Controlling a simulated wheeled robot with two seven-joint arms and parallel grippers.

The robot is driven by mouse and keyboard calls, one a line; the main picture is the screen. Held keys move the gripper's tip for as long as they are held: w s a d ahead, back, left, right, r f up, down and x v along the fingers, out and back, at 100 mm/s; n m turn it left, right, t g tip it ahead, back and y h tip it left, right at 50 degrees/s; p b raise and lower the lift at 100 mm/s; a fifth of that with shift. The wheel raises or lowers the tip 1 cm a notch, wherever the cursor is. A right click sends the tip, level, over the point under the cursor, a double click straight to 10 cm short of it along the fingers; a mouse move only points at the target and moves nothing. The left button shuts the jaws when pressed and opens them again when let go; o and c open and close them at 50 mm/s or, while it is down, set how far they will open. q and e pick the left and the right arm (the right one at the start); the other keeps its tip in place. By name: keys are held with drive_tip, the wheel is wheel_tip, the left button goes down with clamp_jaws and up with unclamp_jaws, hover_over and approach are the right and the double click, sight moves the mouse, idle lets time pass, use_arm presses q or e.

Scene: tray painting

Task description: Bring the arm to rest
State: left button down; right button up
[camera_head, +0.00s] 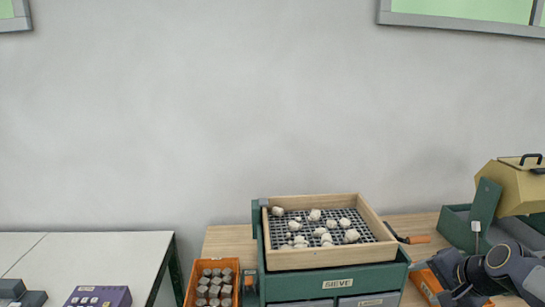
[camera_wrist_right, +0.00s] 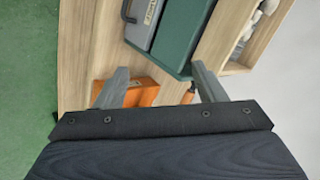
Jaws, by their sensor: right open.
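My right arm comes in at the lower right of the head view, with its gripper (camera_head: 447,284) low over the wooden table, to the right of the sieve box. In the right wrist view the two fingers of this gripper (camera_wrist_right: 161,86) stand wide apart with nothing held between them. An orange object (camera_wrist_right: 142,93) lies beyond and partly behind the fingers; I cannot tell if they touch it. It also shows beside the gripper in the head view (camera_head: 427,284). My left gripper is not in view.
A green sieve box (camera_head: 290,287) carries a wooden-framed tray (camera_head: 322,259) with several pale lumps on its mesh. An orange crate (camera_head: 190,285) of grey pieces stands left. A yellow-and-green machine (camera_head: 508,188) stands right. An orange-handled tool (camera_head: 417,240) lies behind. A white table (camera_head: 90,255) is far left.

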drive_tip(key=s+a+f+n, duration=0.1)
drive_tip(key=s+a+n, duration=0.2)
drive_tip(key=s, duration=0.5)
drive_tip(key=s+a+f+n+g+y, duration=0.1)
drive_tip(key=s+a+f+n, duration=0.1)
drive_tip(key=s+a, duration=0.3)
drive_tip(key=s+a+f+n+g, duration=0.1)
drive_tip(key=s+a+n, duration=0.3)
drive_tip(key=s, duration=0.6)
drive_tip(key=shift+s+a+f+n+y, duration=0.3)
drive_tip(key=shift+a+f+n, duration=0.1)
drive_tip(key=shift+a, duration=0.2)
drive_tip(key=shift+s, duration=0.2)
drive_tip(key=shift+c, duration=1)
drive_tip(key=shift+w, duration=0.1)
